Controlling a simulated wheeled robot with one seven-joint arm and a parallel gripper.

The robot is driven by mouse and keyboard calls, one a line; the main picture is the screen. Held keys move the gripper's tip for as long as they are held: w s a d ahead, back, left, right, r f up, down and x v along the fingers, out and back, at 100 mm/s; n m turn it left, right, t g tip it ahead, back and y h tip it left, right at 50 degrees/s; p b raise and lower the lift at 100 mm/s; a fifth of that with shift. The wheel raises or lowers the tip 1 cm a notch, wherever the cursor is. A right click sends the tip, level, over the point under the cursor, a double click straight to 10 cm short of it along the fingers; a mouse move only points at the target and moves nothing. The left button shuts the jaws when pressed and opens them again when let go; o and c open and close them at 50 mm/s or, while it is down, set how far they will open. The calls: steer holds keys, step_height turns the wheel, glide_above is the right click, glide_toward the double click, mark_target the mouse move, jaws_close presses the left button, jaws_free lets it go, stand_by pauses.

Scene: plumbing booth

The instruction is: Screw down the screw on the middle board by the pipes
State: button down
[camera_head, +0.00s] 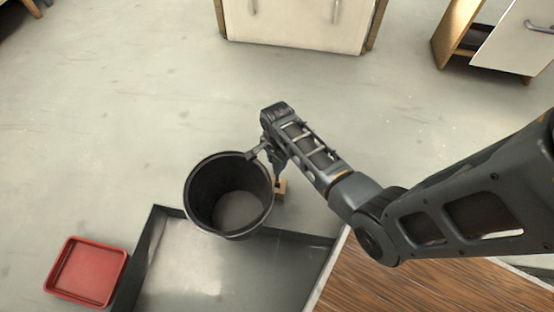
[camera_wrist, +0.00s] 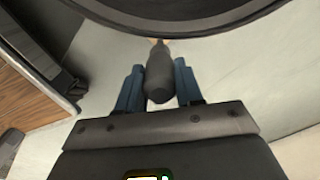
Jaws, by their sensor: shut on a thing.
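My gripper (camera_head: 278,162) points down beside the right rim of a black bucket in the head view. In the wrist view its two blue fingers (camera_wrist: 158,84) are shut on a dark grey rounded handle (camera_wrist: 160,76), which looks like a screwdriver's. The handle points away from the gripper, toward a small orange-brown patch by the bucket rim. In the head view a small light wooden block (camera_head: 281,190) lies just below the gripper. I cannot tell whether the tool touches it. No screw and no pipes can be made out.
The black bucket (camera_head: 204,192) stands close on the gripper's left and overlaps a grey metal tray (camera_head: 200,275). A red tray (camera_head: 87,272) lies at lower left. A wooden tabletop (camera_head: 400,285) is at lower right. White cabinets (camera_head: 295,27) stand at the back, with clear floor before them.

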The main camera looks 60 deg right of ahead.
mark_target(277, 172)
steer(key=shift+f+b, duration=1.4)
steer(key=shift+f, duration=0.1)
steer(key=shift+f+b, duration=1.6)
steer(key=shift+f, duration=0.95)
steer(key=c, duration=0.7)
jaws_free()
steer(key=shift+o, duration=0.2)
step_height(277, 172, up, 8)
steer(key=p, duration=0.4)
steer(key=shift+f, duration=0.1)
steer(key=shift+s, duration=0.1)
